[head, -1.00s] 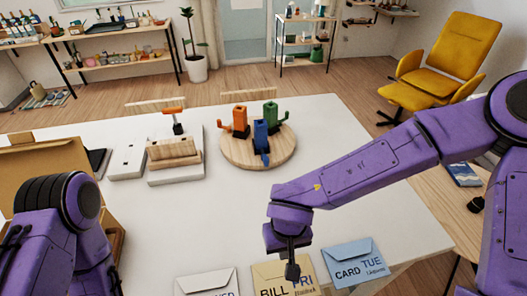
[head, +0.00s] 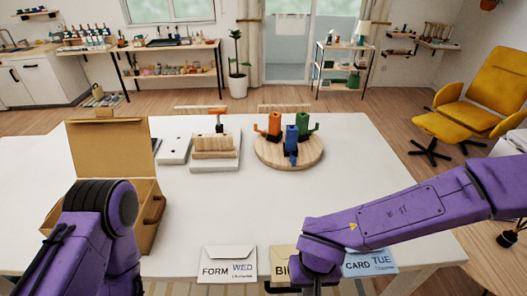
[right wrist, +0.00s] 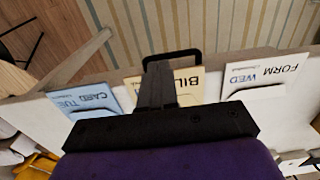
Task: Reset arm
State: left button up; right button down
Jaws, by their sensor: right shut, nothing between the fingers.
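My right gripper (head: 318,284) is low at the front edge of the white table, partly cut off by the bottom of the head view. In the right wrist view its fingers (right wrist: 158,85) are together and hold nothing, in front of the BILL envelope (right wrist: 188,82). In the head view my right forearm and wrist cover much of the cream BILL envelope (head: 282,262) and part of the blue CARD TUE envelope (head: 371,264). The white FORM WED envelope (head: 229,264) lies clear to the left. My left arm shows at the lower left; its gripper is out of view.
An open cardboard box (head: 112,150) stands at the table's left, partly behind my left arm. A round wooden board (head: 270,160) holds orange, blue and green items. A wooden block on a white base (head: 213,158) is beside it. The table's middle is clear.

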pick_arm(q)
notch_tip(320, 180, down, 13)
jog(key=b, duration=1.2)
jog(key=shift+s+r+b, duration=0.2)
jog(key=shift+s+b, duration=0.15)
pick_arm(e)
jog(key=s+d+f+m+t+h, duration=0.1)
jog(key=s+d+f, duration=0.3)
jog(key=f, duration=0.7)
jog(key=s+d+f+m+t+h, duration=0.1)
jog(key=s+d+f+m, duration=0.2)
jog(key=d+f, duration=0.6)
jog(key=s+d+f+m+t+h, duration=0.1)
jog(key=s+d+f+m, duration=0.2)
jog(key=f, duration=0.9)
jog(key=s+d, duration=0.3)
jog(key=d, duration=0.1)
jog(key=shift+s+d+f, duration=0.2)
jog(key=shift+f, duration=0.2)
